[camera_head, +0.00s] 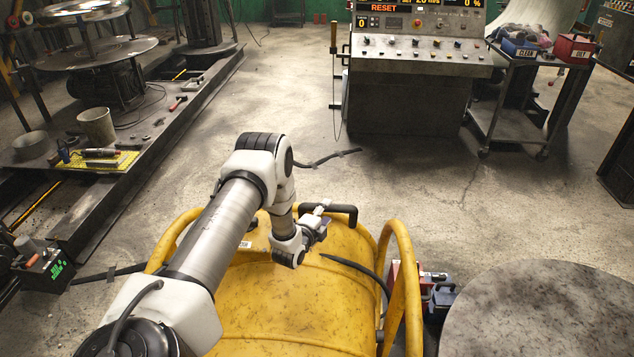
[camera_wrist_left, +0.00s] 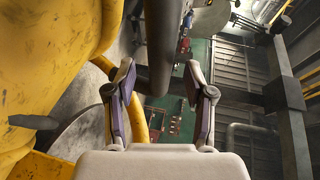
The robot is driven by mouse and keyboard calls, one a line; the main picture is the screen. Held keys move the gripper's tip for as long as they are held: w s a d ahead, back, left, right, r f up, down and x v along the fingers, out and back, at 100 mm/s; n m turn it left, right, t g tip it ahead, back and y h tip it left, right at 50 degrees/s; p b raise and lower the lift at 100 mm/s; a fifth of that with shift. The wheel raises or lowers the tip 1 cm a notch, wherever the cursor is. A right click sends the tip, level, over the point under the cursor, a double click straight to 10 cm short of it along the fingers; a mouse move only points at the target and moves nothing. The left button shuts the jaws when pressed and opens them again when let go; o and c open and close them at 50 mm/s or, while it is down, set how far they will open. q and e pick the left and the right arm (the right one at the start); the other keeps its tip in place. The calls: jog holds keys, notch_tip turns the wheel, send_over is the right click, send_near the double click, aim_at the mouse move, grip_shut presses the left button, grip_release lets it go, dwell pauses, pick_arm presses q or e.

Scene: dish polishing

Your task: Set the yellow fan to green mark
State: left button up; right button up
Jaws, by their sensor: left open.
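The yellow fan (camera_head: 290,310), a large drum with a tubular yellow frame (camera_head: 402,270), stands in front of me. A black handle (camera_head: 345,210) sticks up at its far top side. My left gripper (camera_head: 320,216) is over the top of the fan, close beside the handle. In the left wrist view the fingers of my left gripper (camera_wrist_left: 160,88) are spread, and a thick dark bar (camera_wrist_left: 161,50), seemingly the handle, shows between or just beyond them. Contact cannot be told. The yellow fan body (camera_wrist_left: 45,60) fills the left of that view. I cannot make out a green mark on the floor.
A control console (camera_head: 415,90) stands at the back. A cart (camera_head: 515,100) with red and blue bins is at its right. A round table (camera_head: 545,310) is close on the right of the fan. A low platform (camera_head: 130,150) runs along the left. The floor between is mostly open.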

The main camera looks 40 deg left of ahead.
pick_arm(q)
jog(key=v, duration=0.9)
jog(key=shift+s, duration=0.15)
jog(key=shift+d+r, duration=0.1)
jog(key=shift+d, duration=0.05)
